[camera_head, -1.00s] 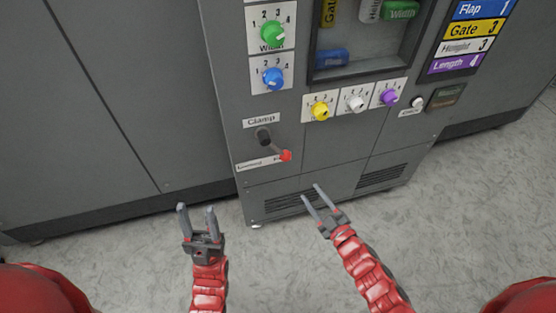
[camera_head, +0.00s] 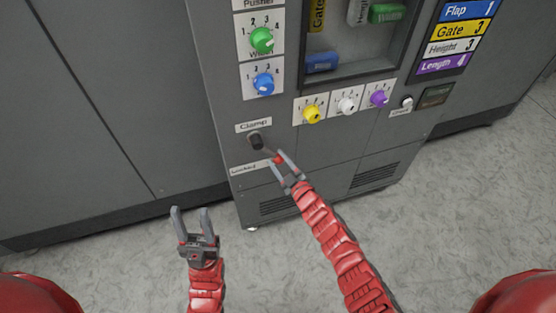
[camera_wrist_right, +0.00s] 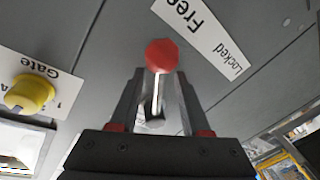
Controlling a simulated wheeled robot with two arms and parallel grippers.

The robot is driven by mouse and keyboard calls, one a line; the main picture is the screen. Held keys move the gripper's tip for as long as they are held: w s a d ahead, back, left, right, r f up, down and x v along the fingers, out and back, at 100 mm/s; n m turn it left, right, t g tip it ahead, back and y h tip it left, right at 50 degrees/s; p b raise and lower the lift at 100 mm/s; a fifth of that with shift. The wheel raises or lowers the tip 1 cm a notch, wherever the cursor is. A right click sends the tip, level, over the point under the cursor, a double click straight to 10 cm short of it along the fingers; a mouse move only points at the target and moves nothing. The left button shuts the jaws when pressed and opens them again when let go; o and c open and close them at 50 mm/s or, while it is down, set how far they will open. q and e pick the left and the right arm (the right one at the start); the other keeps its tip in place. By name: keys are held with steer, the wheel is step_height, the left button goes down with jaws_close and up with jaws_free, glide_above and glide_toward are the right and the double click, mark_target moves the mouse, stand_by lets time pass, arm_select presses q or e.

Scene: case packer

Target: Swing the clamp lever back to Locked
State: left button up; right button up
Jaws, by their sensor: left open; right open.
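The clamp lever has a dark pivot (camera_head: 256,141) under the "Clamp" label (camera_head: 254,126) on the grey cabinet. Its red knob (camera_head: 278,159) points down and right, at the right end of the Locked/Free label (camera_head: 250,168), which my right gripper partly hides. My right gripper (camera_head: 281,163) is open with its fingers on either side of the knob. In the right wrist view the red knob (camera_wrist_right: 162,55) and rod stand between the open fingers (camera_wrist_right: 158,95); contact cannot be told. The label (camera_wrist_right: 203,35) reads Free and Locked there. My left gripper (camera_head: 191,220) is open and empty, low and left of the lever.
Yellow (camera_head: 312,114), white (camera_head: 346,106) and purple (camera_head: 379,98) knobs sit above and right of the lever. A blue knob (camera_head: 264,84) and a green knob (camera_head: 261,40) are above it. Vents (camera_head: 374,174) lie below. The floor in front is clear.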

jaws_close()
stand_by(0.3)
steer(key=shift+f, duration=0.1)
stand_by(1.1)
